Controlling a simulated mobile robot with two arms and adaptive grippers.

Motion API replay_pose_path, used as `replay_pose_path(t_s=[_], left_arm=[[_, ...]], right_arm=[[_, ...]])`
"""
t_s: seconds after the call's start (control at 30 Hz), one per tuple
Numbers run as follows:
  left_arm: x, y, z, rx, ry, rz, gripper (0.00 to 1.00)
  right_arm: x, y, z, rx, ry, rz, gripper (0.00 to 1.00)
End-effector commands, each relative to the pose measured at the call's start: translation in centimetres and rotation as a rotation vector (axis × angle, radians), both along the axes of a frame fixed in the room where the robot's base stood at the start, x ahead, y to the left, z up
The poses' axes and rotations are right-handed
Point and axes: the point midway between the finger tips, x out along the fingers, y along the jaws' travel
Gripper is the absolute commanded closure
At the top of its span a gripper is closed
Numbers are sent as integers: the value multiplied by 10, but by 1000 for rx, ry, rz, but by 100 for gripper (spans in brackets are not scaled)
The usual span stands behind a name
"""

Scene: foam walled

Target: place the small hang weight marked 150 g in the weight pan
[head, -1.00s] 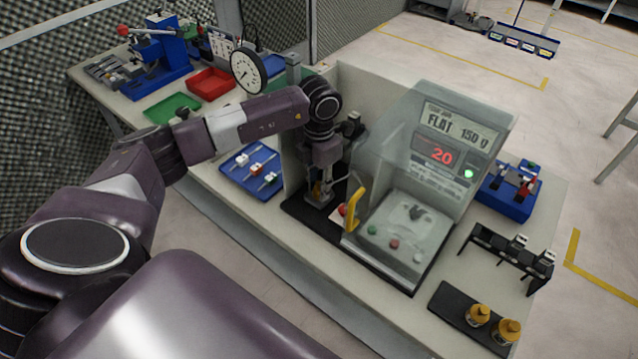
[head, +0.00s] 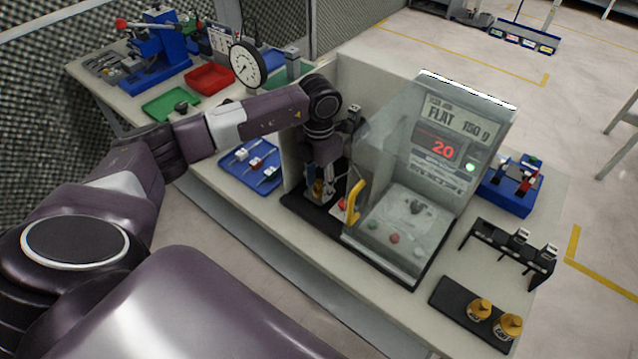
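The left gripper (head: 325,186) points down behind the clear guard of the test machine, over a black base plate (head: 301,203). A small brass-coloured piece (head: 318,190) shows at its fingertips. I cannot read a marking on it, nor tell whether the fingers hold it or stand around it. Two larger brass weights (head: 479,309) (head: 508,325) stand on a black mat (head: 449,303) at the front right; their markings are too small to read. No weight pan can be clearly made out; the area under the gripper is partly hidden. The right gripper is out of view.
The machine's panel (head: 458,125) reads FLAT 150 g, with a red 20 and a green light. A yellow handle (head: 354,202) and a clear guard (head: 385,145) stand right of the gripper. A pale wall (head: 292,165) stands left. A blue tray (head: 237,172) lies beyond it.

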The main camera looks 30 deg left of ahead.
Motion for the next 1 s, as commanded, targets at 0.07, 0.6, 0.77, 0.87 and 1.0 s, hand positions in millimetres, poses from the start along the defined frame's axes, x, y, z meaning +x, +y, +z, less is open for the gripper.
replay_pose_path(t_s=[0.07, 0.6, 0.77, 0.87, 1.0], left_arm=[[-1, 0, -1, 0, 2, 0, 59], [2, 0, 41, 0, -5, 0, 59], [1, 0, 79, -1, -5, -1, 59], [1, -1, 100, -1, -5, -1, 59], [0, 0, 120, -1, -2, -1, 59]], right_arm=[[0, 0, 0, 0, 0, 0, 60], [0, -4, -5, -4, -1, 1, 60], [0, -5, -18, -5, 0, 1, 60], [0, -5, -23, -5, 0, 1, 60], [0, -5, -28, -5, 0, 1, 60]])
